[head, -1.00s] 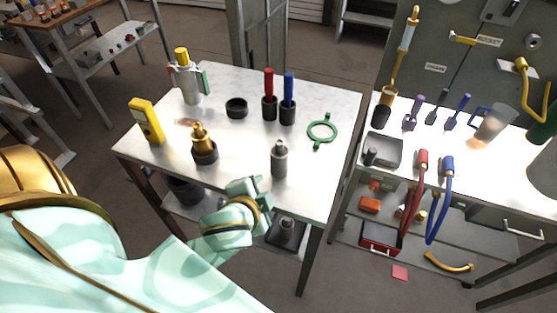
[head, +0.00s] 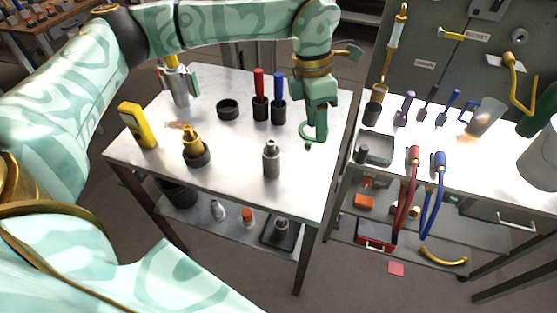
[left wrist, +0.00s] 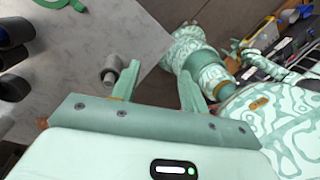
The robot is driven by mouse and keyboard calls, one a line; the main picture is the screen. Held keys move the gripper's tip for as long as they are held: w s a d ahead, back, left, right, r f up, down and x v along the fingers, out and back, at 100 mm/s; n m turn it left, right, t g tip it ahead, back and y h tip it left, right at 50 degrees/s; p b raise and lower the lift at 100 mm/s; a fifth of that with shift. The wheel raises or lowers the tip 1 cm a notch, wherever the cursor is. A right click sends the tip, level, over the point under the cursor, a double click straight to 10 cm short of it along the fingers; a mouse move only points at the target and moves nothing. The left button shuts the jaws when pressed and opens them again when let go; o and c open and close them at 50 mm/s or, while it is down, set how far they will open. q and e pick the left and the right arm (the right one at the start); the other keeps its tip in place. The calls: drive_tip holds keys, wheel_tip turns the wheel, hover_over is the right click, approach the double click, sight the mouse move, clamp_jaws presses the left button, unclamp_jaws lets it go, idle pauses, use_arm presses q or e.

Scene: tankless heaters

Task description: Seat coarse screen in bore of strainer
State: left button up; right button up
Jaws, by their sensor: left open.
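A brass fitting (head: 192,142) stands in a black round base (head: 198,158) further left. I cannot tell for sure which pieces are the coarse screen and the strainer, and no bore is clearly visible. My right gripper is out of view.
On the table (head: 235,173) are a black ring (head: 227,109), red (head: 259,85) and blue (head: 279,90) handles in black cups, and a yellow meter (head: 137,125). Small parts lie on the shelf below. A second bench with a grey tray (head: 375,149) stands right.

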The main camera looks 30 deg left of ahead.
use_arm(q)
drive_tip(key=a+r+n+y, duration=0.3)
drive_tip(key=a+r, duration=0.1)
drive_tip(key=a, duration=0.6)
drive_tip(key=b, duration=0.3)
hover_over(272, 142)
drive_tip(key=f, duration=0.9)
drive_tip(key=shift+w+f, duration=0.2)
drive_tip(key=shift+f, duration=0.15)
drive_tip(key=f, duration=0.2)
drive_tip(key=f+b, duration=0.1)
drive_tip(key=f, duration=0.2)
drive_tip(key=shift+s+f, duration=0.2)
drive_tip(key=shift+f, duration=0.15)
drive_tip(key=shift+r, duration=0.1)
drive_tip(key=shift+c, duration=1.4)
clamp_jaws()
